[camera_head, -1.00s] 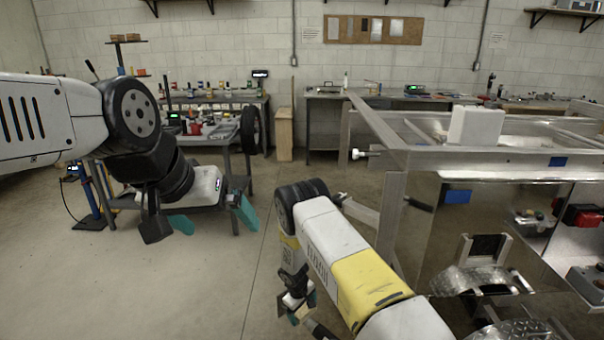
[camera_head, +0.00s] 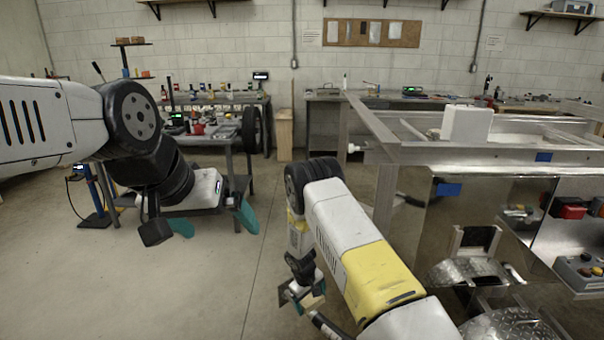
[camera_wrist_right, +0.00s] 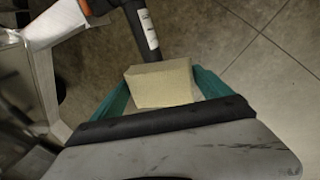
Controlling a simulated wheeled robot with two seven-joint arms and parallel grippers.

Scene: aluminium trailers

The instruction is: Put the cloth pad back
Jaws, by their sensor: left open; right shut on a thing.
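The cloth pad (camera_wrist_right: 160,84) is a pale beige block in the right wrist view, between the teal fingers of my right gripper (camera_wrist_right: 163,92). In the head view my right gripper (camera_head: 303,292) hangs low at the bottom centre, left of the trailer, with a tan bit of the pad (camera_head: 313,302) showing. The gripper is shut on the pad and holds it above the floor. My left gripper (camera_head: 213,222) is open and empty, its teal fingers spread wide, in front of the left workbench.
The aluminium trailer frame (camera_head: 440,154) fills the right side, with a white block (camera_head: 466,124) on top. A dark tube with a white label (camera_wrist_right: 146,32) lies close beyond the pad. Workbenches (camera_head: 215,101) line the back wall. The concrete floor (camera_head: 225,270) at centre left is clear.

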